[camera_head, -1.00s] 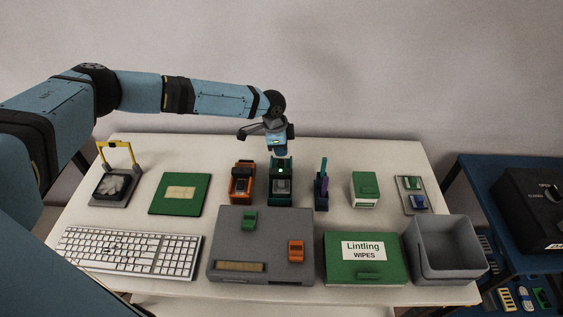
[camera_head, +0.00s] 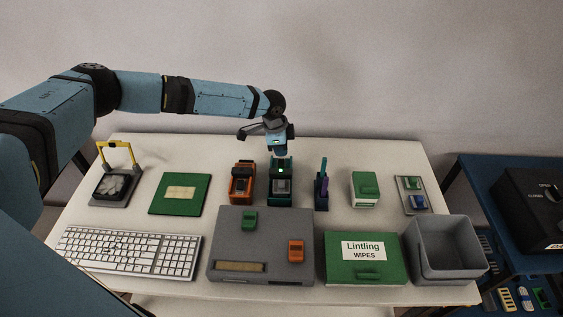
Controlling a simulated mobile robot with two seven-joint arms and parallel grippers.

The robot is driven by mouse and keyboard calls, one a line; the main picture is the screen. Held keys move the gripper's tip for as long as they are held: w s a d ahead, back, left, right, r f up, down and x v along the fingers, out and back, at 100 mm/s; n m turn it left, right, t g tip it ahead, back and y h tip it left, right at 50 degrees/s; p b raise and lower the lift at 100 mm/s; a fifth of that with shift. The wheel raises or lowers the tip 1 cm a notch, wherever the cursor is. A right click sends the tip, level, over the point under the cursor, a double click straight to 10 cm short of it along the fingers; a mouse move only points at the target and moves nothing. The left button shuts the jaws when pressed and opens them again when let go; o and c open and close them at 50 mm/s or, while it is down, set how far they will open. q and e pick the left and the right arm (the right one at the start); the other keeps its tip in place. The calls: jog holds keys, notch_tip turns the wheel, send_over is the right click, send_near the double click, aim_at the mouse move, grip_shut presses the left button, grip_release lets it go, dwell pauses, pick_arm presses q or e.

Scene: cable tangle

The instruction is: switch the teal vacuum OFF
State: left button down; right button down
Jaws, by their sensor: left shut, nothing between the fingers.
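My left gripper (camera_head: 280,153) is shut and empty, pointing down at the top rear of the teal vacuum. Whether its fingertips touch the vacuum or stay just above it, I cannot tell. The vacuum's switch is too small to make out. My right gripper is not in view.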

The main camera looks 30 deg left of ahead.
aim_at(281, 159)
pick_arm(q)
jog(key=shift+f, duration=0.1)
jog(key=shift+f+b, duration=0.45)
jog(key=shift+f, duration=0.75)
dwell(0.6)
notch_tip(281, 159, up, 7)
jog(key=p, duration=0.7)
jog(key=shift+r, duration=0.1)
dwell(0.3)
